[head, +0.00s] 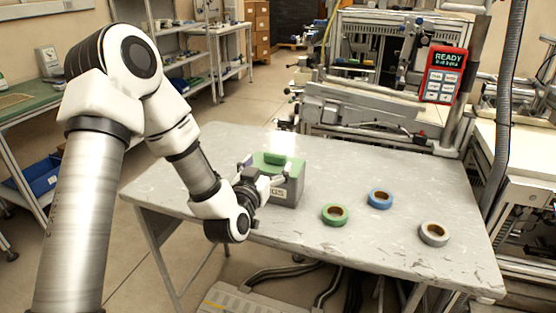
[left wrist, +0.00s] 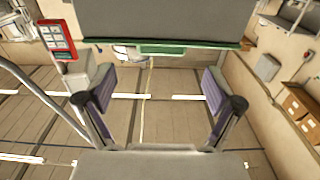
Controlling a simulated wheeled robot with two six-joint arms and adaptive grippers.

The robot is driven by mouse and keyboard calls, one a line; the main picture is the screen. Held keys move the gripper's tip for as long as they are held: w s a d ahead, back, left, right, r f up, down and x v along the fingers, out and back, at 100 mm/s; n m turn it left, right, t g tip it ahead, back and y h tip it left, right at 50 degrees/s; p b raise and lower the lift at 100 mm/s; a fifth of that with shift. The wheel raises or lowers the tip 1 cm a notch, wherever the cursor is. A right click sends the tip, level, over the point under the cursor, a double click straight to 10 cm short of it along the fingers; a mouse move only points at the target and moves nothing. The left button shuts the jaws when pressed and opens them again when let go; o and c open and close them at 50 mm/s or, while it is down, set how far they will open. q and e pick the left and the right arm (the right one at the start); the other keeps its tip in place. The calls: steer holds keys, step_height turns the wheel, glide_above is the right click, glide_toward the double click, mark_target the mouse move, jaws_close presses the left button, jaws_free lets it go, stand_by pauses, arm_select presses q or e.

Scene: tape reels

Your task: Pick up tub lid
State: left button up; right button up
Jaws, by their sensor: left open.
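The tub (head: 288,190) is a grey box standing on the table, with a label on its front. Its green tub lid (head: 284,162) lies on top and carries a raised handle. My left gripper (head: 263,173) is at the tub's near left side, in front of part of it, with its fingers level with about the lid. In the left wrist view the gripper (left wrist: 158,80) is spread wide with nothing between its fingers. There the green lid edge and handle (left wrist: 162,49) show beyond the fingertips, below the dark tub side (left wrist: 160,18). My right gripper is not in view.
A green tape reel (head: 335,222), a blue reel (head: 380,206) and a grey reel (head: 433,240) lie right of the tub on the grey table (head: 400,262). A machine with a red READY panel (head: 444,72) stands behind.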

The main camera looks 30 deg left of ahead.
mark_target(274, 157)
arm_select(q)
steer(key=x, duration=0.6)
steer(key=shift+f+p, duration=0.3)
steer(key=shift+s+r, duration=0.1)
steer(key=shift+s, duration=0.05)
steer(key=shift+c, duration=1)
steer(key=c, duration=1)
steer(key=shift+c, duration=0.2)
steer(key=shift+r, duration=0.1)
